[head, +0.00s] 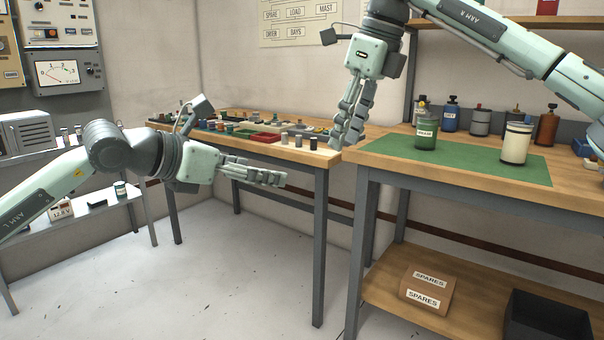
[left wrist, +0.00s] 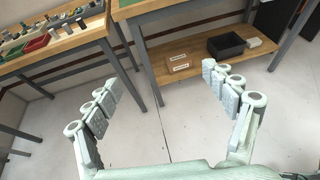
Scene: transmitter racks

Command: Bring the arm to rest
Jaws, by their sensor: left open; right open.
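My left gripper (head: 268,177) reaches in from the left in the head view, level and empty, in the air in front of the back bench. My right gripper (head: 342,142) hangs fingers down from the right arm, near the corner between the two benches. It holds nothing that I can see. Its fingers show side-on and overlap in the head view.
The right bench has a green mat (head: 480,158) with a green jar (head: 426,134) and a cream jar (head: 516,143). Small parts and trays crowd the back bench (head: 300,152). A spares box (head: 428,289) and dark bin (head: 546,322) are below. The floor (head: 220,270) is clear.

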